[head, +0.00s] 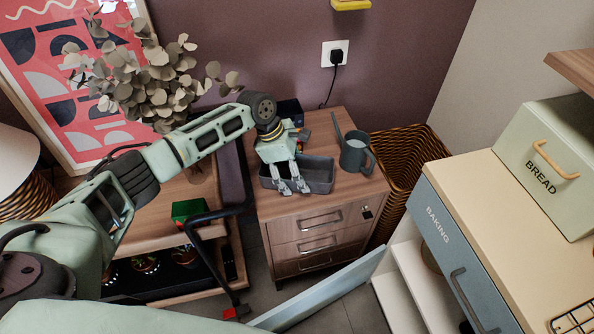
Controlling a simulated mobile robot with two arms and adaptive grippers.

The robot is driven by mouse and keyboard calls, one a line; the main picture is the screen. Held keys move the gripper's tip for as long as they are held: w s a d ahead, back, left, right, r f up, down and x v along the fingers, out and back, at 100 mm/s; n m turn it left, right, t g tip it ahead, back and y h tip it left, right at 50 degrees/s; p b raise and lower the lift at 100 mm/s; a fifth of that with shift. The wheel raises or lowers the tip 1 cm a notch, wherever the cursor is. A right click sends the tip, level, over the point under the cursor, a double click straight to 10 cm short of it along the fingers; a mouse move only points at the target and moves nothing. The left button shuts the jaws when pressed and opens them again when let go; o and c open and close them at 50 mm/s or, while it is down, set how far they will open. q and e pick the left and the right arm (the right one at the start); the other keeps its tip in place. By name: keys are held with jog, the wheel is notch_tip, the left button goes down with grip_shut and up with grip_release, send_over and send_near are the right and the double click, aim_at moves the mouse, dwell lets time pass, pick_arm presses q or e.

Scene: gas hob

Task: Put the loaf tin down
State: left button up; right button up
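The loaf tin (319,174) is a dark grey, open rectangular tin. It appears to rest upright on the wooden top of a small drawer unit (350,188). My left gripper (293,188) is over the tin's left part, with its fingers pointing down across the near side. The two fingertips are visibly apart, with nothing seen between them. Whether they touch the tin's wall is not clear. The gripper hides part of the tin's left half. My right gripper is out of view.
A grey watering can (355,153) stands close right of the tin. Dark items (289,111) stand behind my gripper. A wicker basket (405,150) is right of the drawer unit. A pale counter (495,220) with a bread box (555,163) is further right.

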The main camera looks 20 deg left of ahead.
pick_arm(q)
jog(key=o, duration=0.4)
